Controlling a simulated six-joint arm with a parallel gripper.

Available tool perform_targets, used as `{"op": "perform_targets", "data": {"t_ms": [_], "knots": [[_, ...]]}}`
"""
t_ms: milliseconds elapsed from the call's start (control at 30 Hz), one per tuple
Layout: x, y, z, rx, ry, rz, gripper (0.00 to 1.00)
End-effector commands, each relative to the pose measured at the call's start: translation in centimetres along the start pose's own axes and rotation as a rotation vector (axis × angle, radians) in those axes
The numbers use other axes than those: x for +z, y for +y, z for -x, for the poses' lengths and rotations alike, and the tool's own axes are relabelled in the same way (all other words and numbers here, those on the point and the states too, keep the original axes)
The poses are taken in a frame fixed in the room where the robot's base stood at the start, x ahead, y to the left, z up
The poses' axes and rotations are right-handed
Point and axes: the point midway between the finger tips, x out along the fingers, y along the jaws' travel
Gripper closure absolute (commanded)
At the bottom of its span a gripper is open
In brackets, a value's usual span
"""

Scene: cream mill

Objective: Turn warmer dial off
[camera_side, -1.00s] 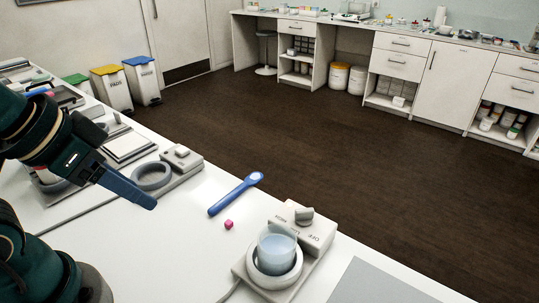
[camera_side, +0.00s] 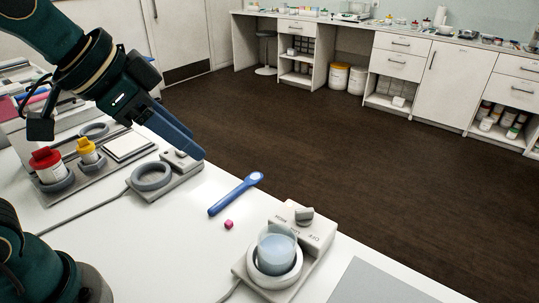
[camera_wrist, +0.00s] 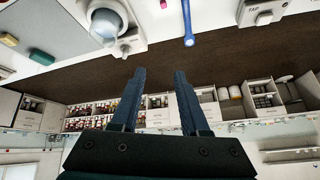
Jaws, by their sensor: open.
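The warmer (camera_side: 247,268) is a pale box with a ring cradle, near the table's right edge in the side view. Its grey dial (camera_side: 304,214) stands on top beside printed labels, OFF among them; I cannot tell which mark it points to. A beaker of pale blue liquid (camera_side: 277,252) sits in the ring. In the wrist view the warmer (camera_wrist: 138,35) is at upper left, with its dial (camera_wrist: 124,48) facing me. My gripper (camera_side: 198,152) is raised, left of and apart from the warmer. In the wrist view its fingers (camera_wrist: 158,72) are spread and empty.
A blue spoon (camera_side: 236,194) and a pink cube (camera_side: 228,224) lie between my gripper and the warmer. A second device with a ring (camera_side: 152,176) and knob (camera_side: 181,154) sits below my gripper. Red-capped (camera_side: 47,166) and yellow-capped bottles (camera_side: 88,151) stand left. A grey mat (camera_side: 375,285) lies right.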

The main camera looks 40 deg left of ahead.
Motion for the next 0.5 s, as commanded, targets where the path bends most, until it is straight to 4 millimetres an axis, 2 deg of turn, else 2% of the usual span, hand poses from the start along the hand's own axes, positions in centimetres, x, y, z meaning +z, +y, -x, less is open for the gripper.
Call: {"op": "perform_targets", "data": {"t_ms": [100, 300, 400, 500], "knots": [[-3.2, 0.6, -1.9, 0.054, -0.004, -0.096, 0.55], [-7.2, 2.5, -6.6, 0.146, -0.025, -0.235, 0.55], [-8.1, 3.9, -9.4, 0.191, -0.049, -0.285, 0.55], [-8.2, 5.2, -12.1, 0.23, -0.081, -0.315, 0.55]]}}
